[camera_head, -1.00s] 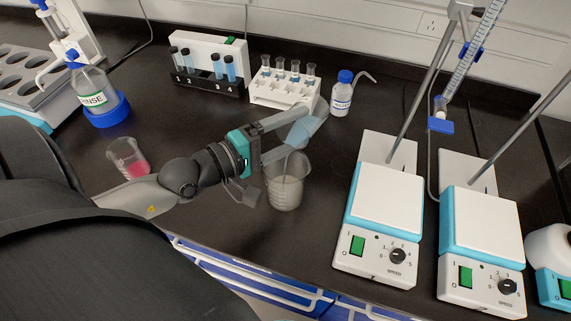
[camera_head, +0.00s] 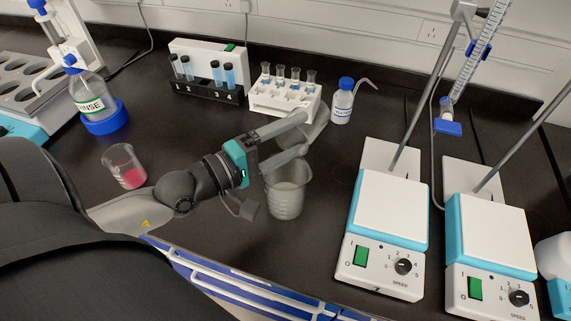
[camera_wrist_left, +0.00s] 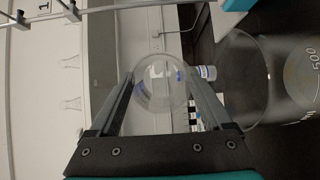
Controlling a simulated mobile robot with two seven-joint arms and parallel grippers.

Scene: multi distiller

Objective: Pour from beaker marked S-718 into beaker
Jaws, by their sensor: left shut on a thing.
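My left gripper (camera_head: 303,134) is shut on a clear glass beaker (camera_head: 317,122) and holds it above the bench, near the tube rack. The held beaker looks tilted and clear, with no coloured liquid that I can make out. It also shows between the fingers in the left wrist view (camera_wrist_left: 162,82). No S-718 mark can be read on it. A larger clear beaker (camera_head: 286,200) stands upright on the bench just below the gripper, with pale, greyish contents. In the left wrist view this larger beaker (camera_wrist_left: 262,85) shows a 500 mark. My right gripper is not in view.
A small beaker with pink liquid (camera_head: 126,170) stands left of my arm. Test tube racks (camera_head: 205,85) (camera_head: 275,103) and a wash bottle (camera_head: 342,101) stand behind. Two stirrer plates (camera_head: 388,212) (camera_head: 487,232) with rods stand to the right.

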